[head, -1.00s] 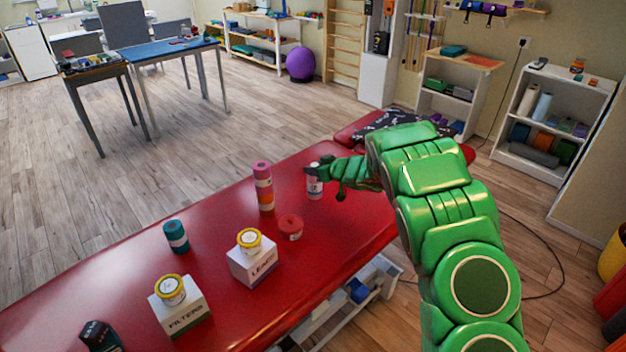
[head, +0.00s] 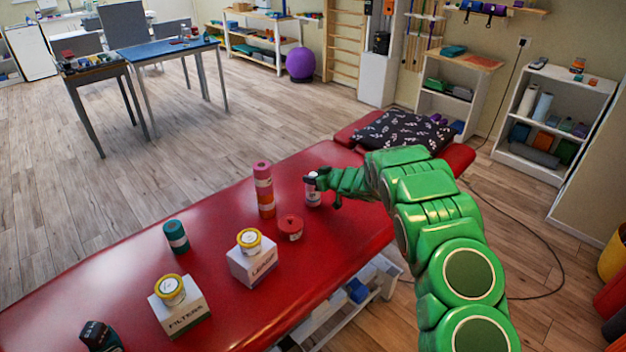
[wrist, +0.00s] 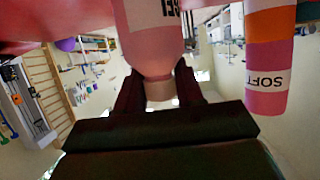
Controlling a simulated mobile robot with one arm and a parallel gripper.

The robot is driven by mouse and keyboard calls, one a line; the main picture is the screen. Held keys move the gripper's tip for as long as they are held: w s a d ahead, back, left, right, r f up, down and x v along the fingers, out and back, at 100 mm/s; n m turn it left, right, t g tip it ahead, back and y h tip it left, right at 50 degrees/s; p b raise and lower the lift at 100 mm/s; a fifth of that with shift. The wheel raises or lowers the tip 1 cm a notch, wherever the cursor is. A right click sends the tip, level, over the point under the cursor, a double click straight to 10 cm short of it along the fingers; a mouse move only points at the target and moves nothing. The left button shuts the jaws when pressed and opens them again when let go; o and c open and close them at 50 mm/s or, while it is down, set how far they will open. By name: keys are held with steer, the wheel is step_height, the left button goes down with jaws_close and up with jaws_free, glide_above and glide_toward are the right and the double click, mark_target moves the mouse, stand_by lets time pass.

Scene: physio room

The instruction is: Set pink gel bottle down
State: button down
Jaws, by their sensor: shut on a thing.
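The pink gel bottle (head: 313,196), pale with a label, is upright over the red treatment table (head: 110,275) in the head view. My gripper (head: 319,181) is shut on its narrow top. The bottle's base is at or just above the red top; I cannot tell whether it touches. In the wrist view, where the table shows at the top edge, the pink bottle (wrist: 152,35) hangs between the fingers of my gripper (wrist: 160,92), its base out of frame.
A pink and orange roll stack (head: 265,192) stands just left of the bottle; a red roll (head: 290,228) is nearer. A teal roll (head: 176,237), white boxes (head: 252,264) with yellow-lidded jars and a dark item (head: 100,337) stand farther left. A patterned pillow (head: 405,132) lies behind my arm.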

steer(key=shift+f, duration=0.4)
steer(key=c, duration=0.7)
jaws_free()
steer(key=shift+v, duration=6.05)
